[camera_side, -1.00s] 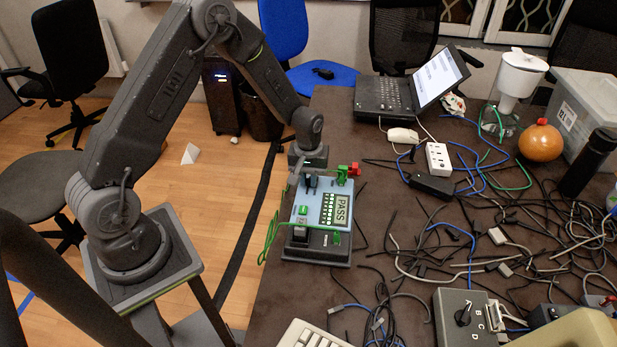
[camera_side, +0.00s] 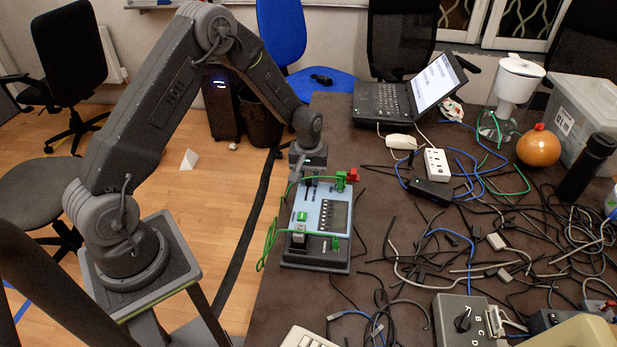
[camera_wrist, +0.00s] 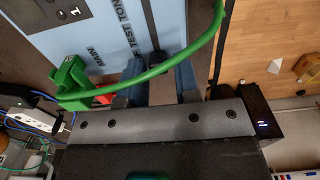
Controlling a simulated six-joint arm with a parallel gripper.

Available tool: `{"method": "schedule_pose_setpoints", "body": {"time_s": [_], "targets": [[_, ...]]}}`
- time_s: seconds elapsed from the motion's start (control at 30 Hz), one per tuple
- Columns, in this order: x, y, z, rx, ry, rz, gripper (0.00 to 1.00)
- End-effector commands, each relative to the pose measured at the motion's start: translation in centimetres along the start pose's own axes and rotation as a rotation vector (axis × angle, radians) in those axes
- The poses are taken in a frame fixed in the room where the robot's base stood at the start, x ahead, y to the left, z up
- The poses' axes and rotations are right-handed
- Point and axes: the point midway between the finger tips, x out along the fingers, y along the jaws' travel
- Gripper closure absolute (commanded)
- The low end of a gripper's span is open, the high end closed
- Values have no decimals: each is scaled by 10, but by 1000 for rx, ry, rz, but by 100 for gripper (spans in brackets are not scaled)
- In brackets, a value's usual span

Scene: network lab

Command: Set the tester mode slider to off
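The tester (camera_side: 310,217) is a pale blue panel in a dark case near the table's left edge. Its screen (camera_side: 336,214) is grey and blank, and the light column beside it is unlit. My gripper (camera_side: 308,178) is at the panel's far left end, low over the surface. In the wrist view the panel (camera_wrist: 85,40) shows "TEST TONE" lettering beside my gripper (camera_wrist: 160,78). A green cable (camera_wrist: 178,60) crosses in front of the fingers. The slider knob and the fingertips are not clear, so I cannot tell whether they touch.
Green and red plugs (camera_side: 346,178) stand at the panel's far right corner, close to my gripper. A green cable (camera_side: 268,242) loops off the left side. Tangled cables (camera_side: 450,250) cover the table to the right. A laptop (camera_side: 385,100) stands behind.

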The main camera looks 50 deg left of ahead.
Motion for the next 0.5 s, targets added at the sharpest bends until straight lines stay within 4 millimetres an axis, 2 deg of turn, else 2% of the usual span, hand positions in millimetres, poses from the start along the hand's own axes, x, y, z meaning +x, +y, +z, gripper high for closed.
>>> {"method": "schedule_pose_setpoints", "body": {"time_s": [0.03,0.13,0.37,0.5], "targets": [[0,0,1,1,-1,-1,66],[0,0,1,1,-2,-1,57],[-1,0,2,2,-3,-2,57],[-13,1,1,2,0,0,57]]}}
